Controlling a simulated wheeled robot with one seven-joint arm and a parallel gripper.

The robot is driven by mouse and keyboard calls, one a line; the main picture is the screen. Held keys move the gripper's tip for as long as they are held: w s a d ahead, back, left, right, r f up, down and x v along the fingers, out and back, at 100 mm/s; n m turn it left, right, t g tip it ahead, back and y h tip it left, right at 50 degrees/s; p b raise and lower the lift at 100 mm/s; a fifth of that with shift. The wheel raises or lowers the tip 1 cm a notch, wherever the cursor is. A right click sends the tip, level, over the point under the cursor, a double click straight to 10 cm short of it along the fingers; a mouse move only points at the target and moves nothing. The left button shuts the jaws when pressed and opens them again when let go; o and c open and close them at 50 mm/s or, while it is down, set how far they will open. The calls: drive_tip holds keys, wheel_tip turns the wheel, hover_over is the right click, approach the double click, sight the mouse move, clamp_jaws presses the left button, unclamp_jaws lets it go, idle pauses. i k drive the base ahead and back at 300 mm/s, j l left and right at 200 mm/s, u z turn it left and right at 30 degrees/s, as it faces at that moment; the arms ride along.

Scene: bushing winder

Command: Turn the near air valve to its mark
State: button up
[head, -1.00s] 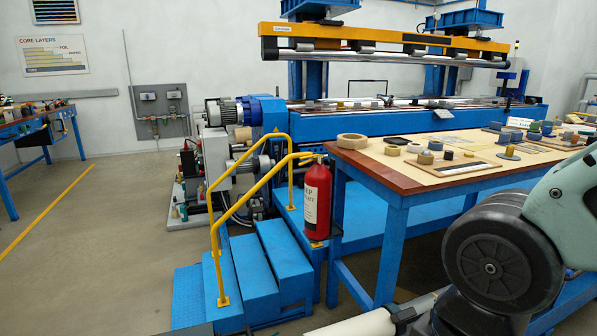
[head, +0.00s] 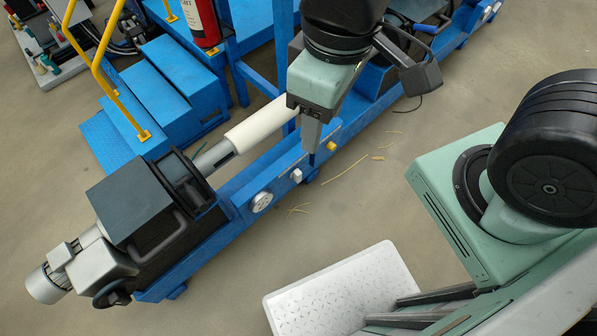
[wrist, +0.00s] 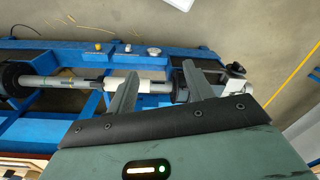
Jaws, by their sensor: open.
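On the near face of a long blue machine beam (head: 236,217) sit a round pale dial (head: 262,201), a small white fitting (head: 296,175) and a yellow knob (head: 331,146). The wrist view also shows the yellow knob (wrist: 98,46), white fitting (wrist: 128,48) and round dial (wrist: 154,51). I cannot tell which is the near air valve, and no mark is readable. My gripper (head: 310,150) points down over the beam, near the white fitting and yellow knob. In the wrist view, my gripper (wrist: 160,66) is open, with nothing between its fingers.
A white roll (head: 258,124) lies along the machine, behind the beam. A dark machine head with a grey motor (head: 46,284) stands at the left end. Blue steps (head: 150,90) with a yellow rail and a red extinguisher (head: 201,20) are behind.

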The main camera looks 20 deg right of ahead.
sight(297, 174)
drive_tip(key=j+z, duration=0.15)
drive_tip(key=z, duration=0.25)
drive_tip(key=j+z, duration=0.1)
drive_tip(key=z, duration=0.3)
drive_tip(key=j+z, duration=0.15)
drive_tip(key=z, duration=0.25)
drive_tip(key=k+j+z, duration=0.1)
drive_tip(key=z, duration=0.25)
drive_tip(key=k+j, duration=0.15)
